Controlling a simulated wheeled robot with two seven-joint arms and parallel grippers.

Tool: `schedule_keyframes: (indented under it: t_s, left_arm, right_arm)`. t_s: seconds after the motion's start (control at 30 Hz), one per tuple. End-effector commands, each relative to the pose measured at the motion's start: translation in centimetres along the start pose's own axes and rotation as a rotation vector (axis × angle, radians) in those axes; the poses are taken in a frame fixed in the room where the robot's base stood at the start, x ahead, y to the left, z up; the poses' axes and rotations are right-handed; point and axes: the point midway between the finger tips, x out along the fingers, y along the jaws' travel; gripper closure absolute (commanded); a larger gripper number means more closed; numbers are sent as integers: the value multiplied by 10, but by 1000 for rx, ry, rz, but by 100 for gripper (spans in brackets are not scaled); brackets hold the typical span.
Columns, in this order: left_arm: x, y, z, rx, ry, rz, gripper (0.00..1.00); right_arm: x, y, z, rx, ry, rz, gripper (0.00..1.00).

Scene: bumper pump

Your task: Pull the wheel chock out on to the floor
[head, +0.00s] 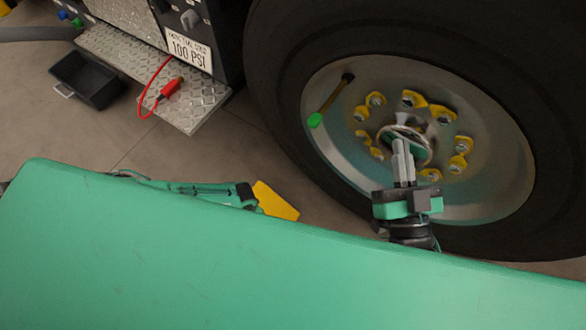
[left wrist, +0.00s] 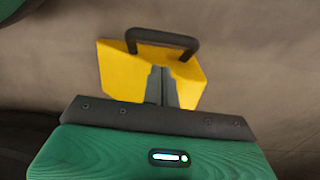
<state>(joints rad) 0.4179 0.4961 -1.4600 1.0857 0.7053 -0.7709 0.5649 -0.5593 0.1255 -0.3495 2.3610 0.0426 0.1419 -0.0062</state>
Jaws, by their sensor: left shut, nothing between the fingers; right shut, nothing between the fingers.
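The wheel chock is a yellow block with a black handle. In the left wrist view the chock (left wrist: 112,72) lies on the floor, with its handle (left wrist: 165,38) along its far edge. My left gripper (left wrist: 160,72) is shut and empty; its fingers overlap the chock's near middle, short of the handle. I cannot tell whether they touch it. In the head view the chock (head: 276,201) shows only in part, just left of the tyre, and the left fingers are hidden. My right gripper (head: 403,148) is shut and empty, in front of the wheel hub.
The big wheel (head: 470,110) with yellow nut markers fills the upper right. A metal step (head: 150,75) with a red cable (head: 170,88) and a dark bin (head: 88,78) are at the upper left. Bare floor (head: 220,140) lies between step and wheel.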

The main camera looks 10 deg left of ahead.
Motion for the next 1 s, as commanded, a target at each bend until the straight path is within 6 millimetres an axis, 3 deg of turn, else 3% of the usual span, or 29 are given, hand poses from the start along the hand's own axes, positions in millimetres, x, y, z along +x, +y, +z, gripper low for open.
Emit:
schedule_keyframes:
  t_s: [1.0]
  left_arm:
    - [-13, 0, 0, 0, 0, 0, 100]
  right_arm:
    - [-25, -12, 53, 44, -306, -4, 100]
